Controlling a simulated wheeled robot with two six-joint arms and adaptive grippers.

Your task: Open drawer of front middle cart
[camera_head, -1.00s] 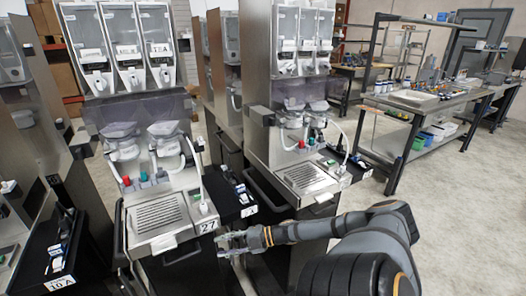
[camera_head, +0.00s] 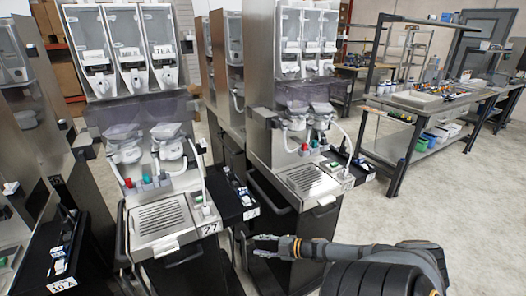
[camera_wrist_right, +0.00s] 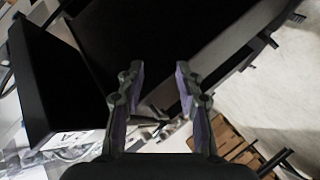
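The front middle cart (camera_head: 168,210) carries a steel dispenser with three clear hoppers, a drip tray and a label reading 27. A dark front with a black curved handle (camera_head: 185,260) sits below the tray; I cannot tell whether its drawer is open. My right gripper (camera_head: 264,246) is to the right of this cart, near the lower front of the cart behind it. In the right wrist view the gripper (camera_wrist_right: 160,75) is open, its fingers apart with nothing between them. A large black panel fills the space beyond the fingertips. My left gripper is not in view.
A second dispenser cart (camera_head: 300,180) stands behind and right. Another cart (camera_head: 50,250) labelled 10 A stands at the left. A black side tray (camera_head: 235,205) juts between the two dispensers. A workbench (camera_head: 420,105) is at the back right. The right floor is clear.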

